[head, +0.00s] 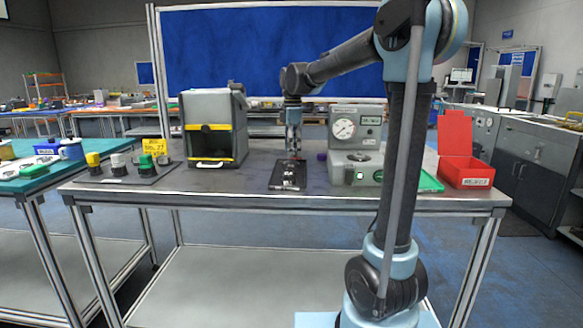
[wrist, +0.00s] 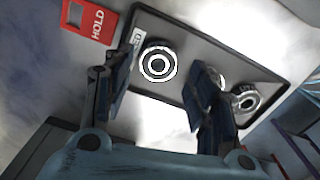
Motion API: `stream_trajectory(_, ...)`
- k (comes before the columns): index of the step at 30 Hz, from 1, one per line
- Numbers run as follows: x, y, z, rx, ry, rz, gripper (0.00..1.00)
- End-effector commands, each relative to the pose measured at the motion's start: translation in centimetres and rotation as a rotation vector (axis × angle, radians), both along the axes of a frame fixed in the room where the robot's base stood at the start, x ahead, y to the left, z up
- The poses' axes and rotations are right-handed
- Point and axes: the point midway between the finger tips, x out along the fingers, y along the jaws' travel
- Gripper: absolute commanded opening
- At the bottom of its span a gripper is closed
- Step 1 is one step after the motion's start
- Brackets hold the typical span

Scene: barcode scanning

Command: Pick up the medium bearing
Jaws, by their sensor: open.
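My gripper (head: 294,155) points down over a dark tray (head: 275,186) on the grey bench, its fingers apart and empty. In the wrist view, my gripper (wrist: 164,60) shows one ring-shaped bearing (wrist: 158,63) between its fingertips in the picture; I cannot tell the height gap. A second bearing (wrist: 246,98) lies to the right on the tray (wrist: 215,42). A third round metal part between them is mostly hidden behind the right finger. I cannot tell for sure which bearing is the medium one. In the head view the bearings are too small to tell apart.
A grey press-like machine with a dial (head: 344,128) stands close right of the tray. A black and yellow box (head: 215,140) stands to the left. A red bin (head: 465,165) is at the right end. A red HOLD tag (wrist: 90,20) lies beside the tray.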

Motion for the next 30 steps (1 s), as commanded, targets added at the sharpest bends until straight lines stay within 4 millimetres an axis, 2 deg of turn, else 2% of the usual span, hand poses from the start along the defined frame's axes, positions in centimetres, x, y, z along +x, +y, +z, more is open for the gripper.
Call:
stream_trajectory(4,0.1,0.5,-2.2,0.000,0.000,0.001,0.53)
stream_trajectory(9,0.1,0.5,-3.9,0.000,0.000,0.000,0.53)
stream_trajectory(18,0.1,0.5,-4.3,0.000,0.000,0.000,0.53)
stream_trajectory(24,0.2,0.4,-4.3,0.000,0.000,-0.001,0.14)
stream_trajectory(30,0.2,0.4,-4.3,0.000,0.000,-0.001,0.14)
